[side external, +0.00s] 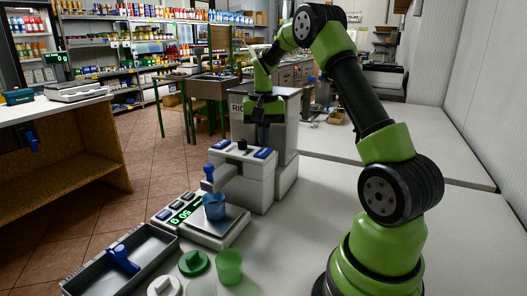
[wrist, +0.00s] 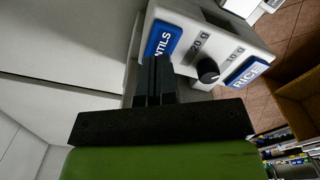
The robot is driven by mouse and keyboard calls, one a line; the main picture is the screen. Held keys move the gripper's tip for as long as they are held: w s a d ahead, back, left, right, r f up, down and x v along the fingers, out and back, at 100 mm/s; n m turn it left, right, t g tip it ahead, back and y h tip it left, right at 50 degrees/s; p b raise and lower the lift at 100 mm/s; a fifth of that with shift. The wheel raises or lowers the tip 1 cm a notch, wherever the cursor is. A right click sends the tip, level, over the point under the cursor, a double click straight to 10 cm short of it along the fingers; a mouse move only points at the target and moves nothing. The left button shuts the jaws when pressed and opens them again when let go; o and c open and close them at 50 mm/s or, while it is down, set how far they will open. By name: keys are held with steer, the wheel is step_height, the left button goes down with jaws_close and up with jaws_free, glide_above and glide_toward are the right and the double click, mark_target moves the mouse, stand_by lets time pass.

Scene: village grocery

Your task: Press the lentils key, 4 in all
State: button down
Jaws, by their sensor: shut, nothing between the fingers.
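The dispenser (side external: 245,180) is a pale grey box with two blue keys on its top and a black knob (wrist: 207,70) between them, marked 20 g and 10 g. The lentils key (wrist: 163,38) is blue with white letters, its first letters hidden by my fingers. The rice key (wrist: 247,72) is at the right. In the side view my gripper (side external: 263,122) is shut and empty, pointing down above the dispenser's right-hand blue key (side external: 263,153). In the wrist view my fingertips (wrist: 153,65) overlap the lentils key's lower edge; I cannot tell whether they touch.
Counter to the right is clear.

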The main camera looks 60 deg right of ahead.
mark_target(263, 152)
steer(key=shift+f, duration=0.45)
steer(key=shift+f, duration=0.7)
steer(key=shift+r, duration=1.15)
stand_by(0.6)
steer(key=shift+r, duration=2.55)
steer(key=a+r+n+t, duration=0.2)
steer(key=a+r, duration=0.4)
steer(key=a, duration=0.3)
steer(key=s+a+n+t+y, duration=0.2)
steer(key=s+a+n+t, duration=0.3)
steer(key=s+a, duration=1)
steer(key=shift+a+r+n, duration=0.45)
steer(key=shift+a+n, duration=0.05)
steer(key=shift+a, duration=0.2)
